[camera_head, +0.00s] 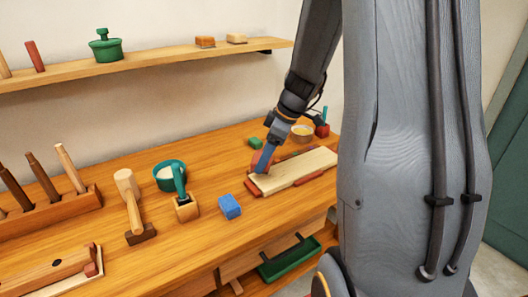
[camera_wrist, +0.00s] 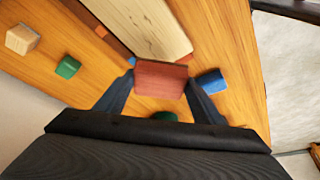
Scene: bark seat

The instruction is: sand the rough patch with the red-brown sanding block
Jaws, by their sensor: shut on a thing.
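My gripper (camera_head: 263,160) is over the left end of a pale wooden board (camera_head: 298,169) on the workbench. In the wrist view the gripper (camera_wrist: 161,84) is shut on the red-brown sanding block (camera_wrist: 160,78), with one dark finger on each side. The block covers the near end of the board (camera_wrist: 148,25) in that view. I cannot tell whether it touches the board. I cannot make out the rough patch on the board.
A blue block (camera_head: 230,206) lies in front of the board, and a green block (camera_head: 255,142) behind it.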

